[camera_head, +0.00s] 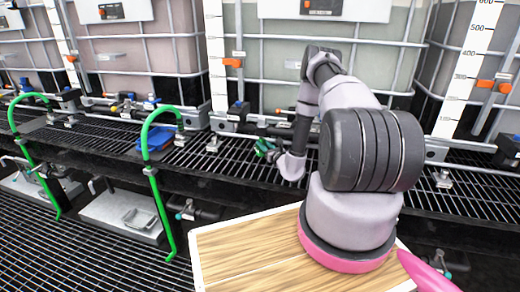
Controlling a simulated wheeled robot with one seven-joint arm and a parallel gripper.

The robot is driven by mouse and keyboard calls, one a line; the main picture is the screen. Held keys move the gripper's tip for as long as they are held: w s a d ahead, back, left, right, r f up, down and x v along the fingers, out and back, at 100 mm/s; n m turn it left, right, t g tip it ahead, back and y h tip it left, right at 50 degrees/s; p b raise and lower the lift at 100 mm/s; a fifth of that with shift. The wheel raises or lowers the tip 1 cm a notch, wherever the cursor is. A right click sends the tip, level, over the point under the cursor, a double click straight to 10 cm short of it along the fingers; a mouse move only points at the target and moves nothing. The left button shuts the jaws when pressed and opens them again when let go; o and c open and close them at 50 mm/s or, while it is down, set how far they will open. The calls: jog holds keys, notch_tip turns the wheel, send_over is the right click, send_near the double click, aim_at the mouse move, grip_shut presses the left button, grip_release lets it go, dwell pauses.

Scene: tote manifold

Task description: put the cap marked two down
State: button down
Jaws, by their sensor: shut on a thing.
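My arm reaches over the black grated shelf (225,150), and my gripper (266,149) is at its far end, small and partly hidden by my own wrist. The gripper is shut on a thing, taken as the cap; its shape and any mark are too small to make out. Dark and green parts show at the gripper. I cannot tell whether what it holds touches the shelf or the fittings behind it.
Large caged totes (135,45) stand in a row behind the shelf. Green hoses (157,190) arch over its front edge at left. A blue tray (155,143) lies on the shelf. A wooden board (240,250) is in front.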

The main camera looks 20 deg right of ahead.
jog(key=shift+w+a, duration=0.25)
jog(key=shift+w, duration=0.9)
jog(key=shift+w+f, duration=0.15)
jog(key=shift+f, duration=0.7)
jog(key=shift+w+f, duration=0.15)
jog(key=shift+f, duration=0.7)
jog(key=shift+f, duration=0.2)
jog(key=c, duration=0.7)
grip_release()
jog(key=shift+r, duration=0.15)
